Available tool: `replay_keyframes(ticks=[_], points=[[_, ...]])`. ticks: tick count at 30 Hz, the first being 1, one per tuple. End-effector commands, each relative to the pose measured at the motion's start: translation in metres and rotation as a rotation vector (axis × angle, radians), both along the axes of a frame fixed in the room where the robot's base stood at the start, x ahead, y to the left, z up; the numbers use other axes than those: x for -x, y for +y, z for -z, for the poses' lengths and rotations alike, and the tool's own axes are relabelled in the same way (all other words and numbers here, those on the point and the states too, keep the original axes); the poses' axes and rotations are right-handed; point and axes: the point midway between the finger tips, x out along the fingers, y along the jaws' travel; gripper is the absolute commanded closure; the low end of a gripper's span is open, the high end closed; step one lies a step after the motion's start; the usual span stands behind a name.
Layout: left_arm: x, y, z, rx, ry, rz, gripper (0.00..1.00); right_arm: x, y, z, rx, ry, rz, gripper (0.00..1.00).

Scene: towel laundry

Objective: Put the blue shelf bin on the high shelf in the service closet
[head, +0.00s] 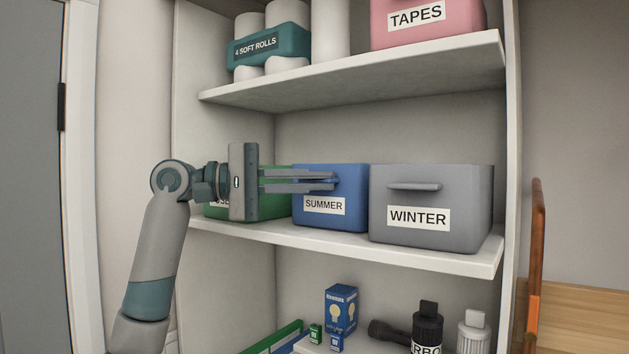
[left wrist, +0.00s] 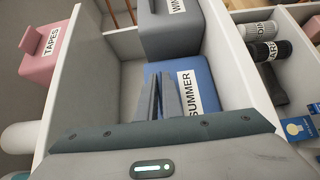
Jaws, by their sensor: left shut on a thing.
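The blue shelf bin (head: 335,217), labelled SUMMER, stands upright on the middle shelf (head: 440,259) between a green bin and a grey bin. It also shows in the left wrist view (left wrist: 204,66). My left gripper (head: 335,181) reaches in from the left, in front of the green bin, and is shut on the blue bin's handle. Its fingers also show in the left wrist view (left wrist: 167,92) and hide most of the handle. The high shelf (head: 370,82) is above. My right gripper is not in view.
The green bin (head: 276,206) and the grey WINTER bin (head: 432,228) flank the blue bin closely. White rolls (head: 330,28) and a pink TAPES bin (head: 452,14) stand on the high shelf, with a narrow gap between them. Bottles and a bulb box (head: 341,307) are below.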

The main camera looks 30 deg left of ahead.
Motion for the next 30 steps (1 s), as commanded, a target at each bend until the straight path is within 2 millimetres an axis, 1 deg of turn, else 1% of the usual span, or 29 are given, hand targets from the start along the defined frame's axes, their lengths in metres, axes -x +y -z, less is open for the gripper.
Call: replay_keyframes(ticks=[3,6,19,23,26,30], points=[[0.000,0.000,0.002,0.001,-0.002,0.000,1.00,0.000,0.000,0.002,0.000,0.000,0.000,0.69],[0.000,0.000,0.002,0.000,0.000,0.000,0.75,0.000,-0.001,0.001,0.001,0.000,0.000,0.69],[0.001,0.001,0.000,0.000,0.000,0.000,0.75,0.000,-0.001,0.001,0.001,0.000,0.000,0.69],[0.006,0.009,0.002,0.001,-0.001,-0.001,0.75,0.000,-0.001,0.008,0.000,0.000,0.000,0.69],[0.014,0.020,0.003,0.000,0.000,-0.003,0.75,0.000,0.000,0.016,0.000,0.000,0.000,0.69],[0.027,0.039,0.004,0.001,-0.002,-0.004,0.75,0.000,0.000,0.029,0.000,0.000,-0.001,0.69]])
